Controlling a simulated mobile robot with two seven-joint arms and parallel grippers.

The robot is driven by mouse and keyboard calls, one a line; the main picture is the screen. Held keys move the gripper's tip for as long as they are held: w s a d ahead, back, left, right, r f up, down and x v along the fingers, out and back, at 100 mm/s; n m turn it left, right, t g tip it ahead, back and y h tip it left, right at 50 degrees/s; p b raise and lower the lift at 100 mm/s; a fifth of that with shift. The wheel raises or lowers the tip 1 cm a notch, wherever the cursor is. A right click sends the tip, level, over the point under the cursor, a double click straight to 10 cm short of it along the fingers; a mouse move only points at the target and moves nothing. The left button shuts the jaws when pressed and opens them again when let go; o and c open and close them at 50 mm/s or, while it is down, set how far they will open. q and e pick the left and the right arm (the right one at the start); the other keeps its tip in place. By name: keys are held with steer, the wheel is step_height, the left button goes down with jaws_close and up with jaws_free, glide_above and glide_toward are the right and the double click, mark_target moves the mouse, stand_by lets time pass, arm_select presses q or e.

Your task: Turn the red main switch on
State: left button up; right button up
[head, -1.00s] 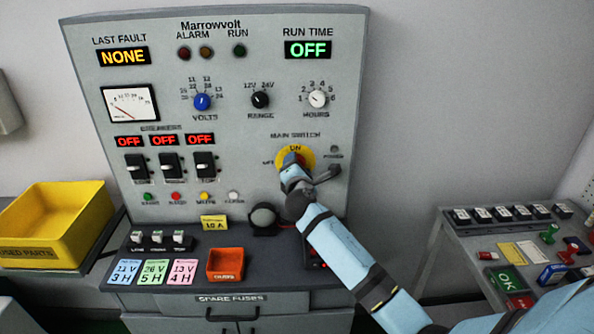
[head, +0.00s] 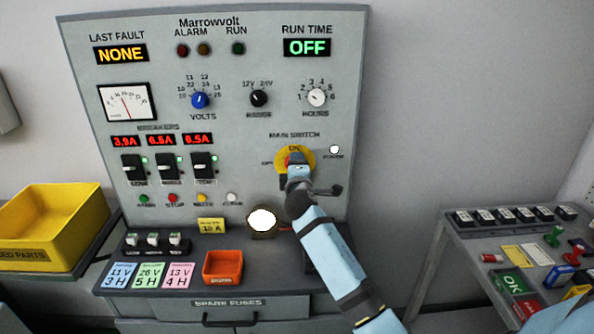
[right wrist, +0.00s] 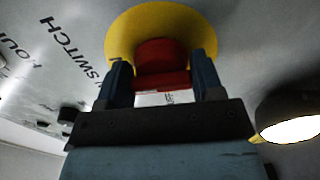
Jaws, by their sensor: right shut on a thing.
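The red main switch (right wrist: 162,62) sits on a round yellow plate (head: 309,160) at the right of the grey panel. My right gripper (right wrist: 163,80) is shut on the red switch, with one blue finger on each side of it in the right wrist view. In the head view my right gripper (head: 297,166) covers most of the switch, so its exact angle is hard to read. The power lamp (head: 334,149) beside it is lit white. The breaker displays (head: 161,140) show red ampere readings. My left gripper is not in view.
A lit round lamp (head: 262,220) stands on the ledge below the switch, near my right arm. An orange tray (head: 222,281) and coloured cards lie on the ledge. A yellow bin (head: 45,252) is at left, a side table (head: 470,240) at right.

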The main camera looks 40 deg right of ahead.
stand_by(0.4)
steer(key=o, duration=0.7)
steer(key=shift+o, duration=0.2)
steer(key=shift+s+a, duration=0.15)
steer(key=shift+s, duration=0.1)
steer(key=b+v, duration=0.1)
steer(key=v, duration=1.2)
steer(key=shift+s, duration=0.15)
